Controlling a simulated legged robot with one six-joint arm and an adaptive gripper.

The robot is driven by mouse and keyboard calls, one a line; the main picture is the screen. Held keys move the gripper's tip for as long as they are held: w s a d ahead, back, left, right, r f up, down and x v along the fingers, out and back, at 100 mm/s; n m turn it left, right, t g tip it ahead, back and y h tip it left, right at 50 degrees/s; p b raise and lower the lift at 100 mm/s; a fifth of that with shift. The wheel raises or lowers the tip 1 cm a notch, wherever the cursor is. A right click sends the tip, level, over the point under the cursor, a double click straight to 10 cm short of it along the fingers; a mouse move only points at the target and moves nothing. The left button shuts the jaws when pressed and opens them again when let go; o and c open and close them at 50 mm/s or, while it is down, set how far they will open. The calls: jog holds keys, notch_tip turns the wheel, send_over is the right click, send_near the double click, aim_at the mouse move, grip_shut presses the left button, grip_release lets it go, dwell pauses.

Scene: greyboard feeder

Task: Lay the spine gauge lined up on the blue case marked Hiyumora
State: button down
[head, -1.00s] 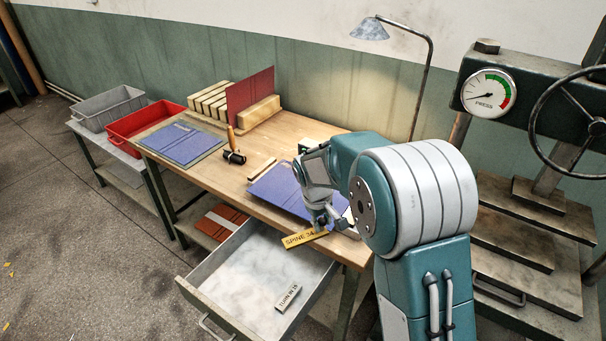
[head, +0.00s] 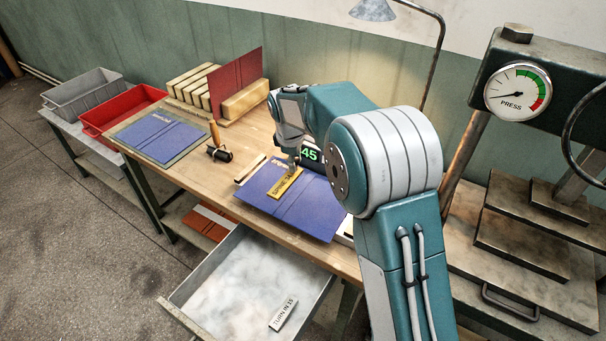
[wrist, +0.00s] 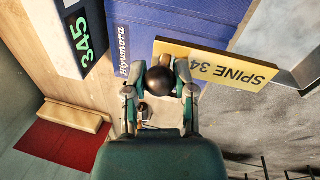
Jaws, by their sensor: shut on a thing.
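The yellow spine gauge (head: 285,186), lettered SPINE 34 in the wrist view (wrist: 225,66), is in my gripper (head: 294,161). My gripper's fingers (wrist: 160,84) are shut around a dark round knob at one end of the gauge. The gauge is over the blue case (head: 300,213) on the bench. That case reads Hiyumora along one edge in the wrist view (wrist: 140,18). In the wrist view the gauge looks tilted to the case's edges. I cannot tell whether it touches the case. Part of the case is hidden behind my arm.
A brush-like tool (head: 217,145) stands between. An open drawer (head: 215,290) holds a turn-in tag (head: 283,314). A press (head: 520,95) is right.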

jog(key=w+d+f, duration=0.1)
jog(key=f, duration=0.1)
jog(key=w+f, duration=0.2)
jog(key=w+d+f, duration=0.1)
jog(key=shift+w+d+f, duration=0.3)
jog(key=shift+w+f, duration=0.1)
jog(key=f, duration=0.3)
jog(key=shift+w+d+f, duration=0.1)
jog(key=shift+w+f, duration=0.1)
jog(key=shift+f, duration=0.1)
jog(key=shift+c, duration=2.2)
grip_release()
notch_tip(320, 180, up, 12)
jog(key=s, duration=0.2)
jog(key=shift+a, duration=0.4)
